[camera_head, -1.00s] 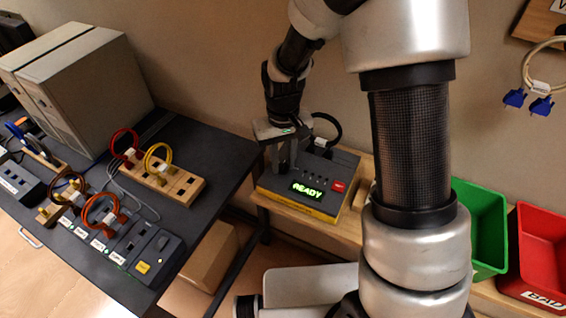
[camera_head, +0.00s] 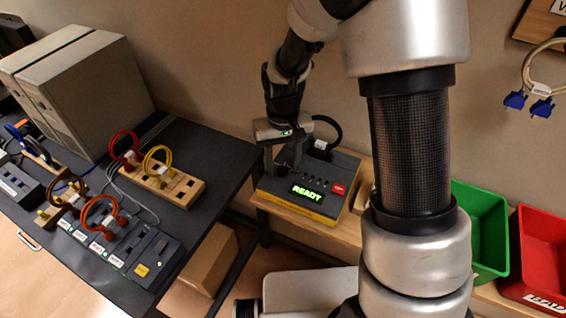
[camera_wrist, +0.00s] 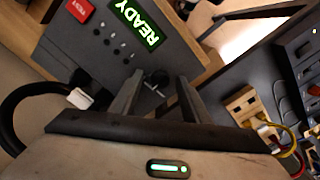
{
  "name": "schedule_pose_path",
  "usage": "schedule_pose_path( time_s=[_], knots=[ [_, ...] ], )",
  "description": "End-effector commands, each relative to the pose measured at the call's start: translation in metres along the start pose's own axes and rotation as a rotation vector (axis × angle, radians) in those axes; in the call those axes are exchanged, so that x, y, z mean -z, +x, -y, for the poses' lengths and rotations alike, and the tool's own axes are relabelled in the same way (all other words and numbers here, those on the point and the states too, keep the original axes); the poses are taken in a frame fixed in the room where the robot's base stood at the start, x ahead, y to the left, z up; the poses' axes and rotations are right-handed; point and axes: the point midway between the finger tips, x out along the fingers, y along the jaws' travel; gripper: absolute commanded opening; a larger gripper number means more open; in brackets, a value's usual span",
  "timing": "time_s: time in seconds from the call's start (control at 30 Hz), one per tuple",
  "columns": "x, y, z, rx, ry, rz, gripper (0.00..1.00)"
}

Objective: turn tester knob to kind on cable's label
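The tester (camera_head: 335,184) is a dark box with a yellow front edge; its green display reads READY. It also shows in the wrist view (camera_wrist: 175,58). The black knob (camera_wrist: 157,78) is on its panel, and its setting is unreadable here. A black cable (camera_head: 338,128) loops at the tester's back; its white label (camera_wrist: 80,98) shows in the wrist view, its text unreadable. My gripper (camera_wrist: 161,76) is open and points down at the panel. The knob appears between its fingertips, with a gap on both sides. In the head view my gripper (camera_head: 282,160) hides the knob.
A red button (camera_wrist: 80,10) and small lamps are on the tester. A dark table (camera_head: 215,151) at left holds wooden blocks with coloured cables and grey units. Green (camera_head: 480,225) and red (camera_head: 540,250) bins stand at right. Blue-ended cables (camera_head: 528,98) hang on the wall.

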Motion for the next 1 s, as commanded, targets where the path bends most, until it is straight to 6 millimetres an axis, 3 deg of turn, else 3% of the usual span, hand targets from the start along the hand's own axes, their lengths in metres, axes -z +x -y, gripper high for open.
schedule_pose_path(
  time_s=[0.2,0.33,0.8,1.0],
  knots=[
    [0.000,-0.002,0.000,0.000,0.000,0.000,0.43],
    [0.001,-0.015,0.000,0.000,0.000,-0.002,0.43],
    [0.001,-0.125,0.000,0.001,0.000,-0.005,0.43],
    [0.001,-0.160,0.000,0.000,0.000,-0.003,0.43]
  ],
)
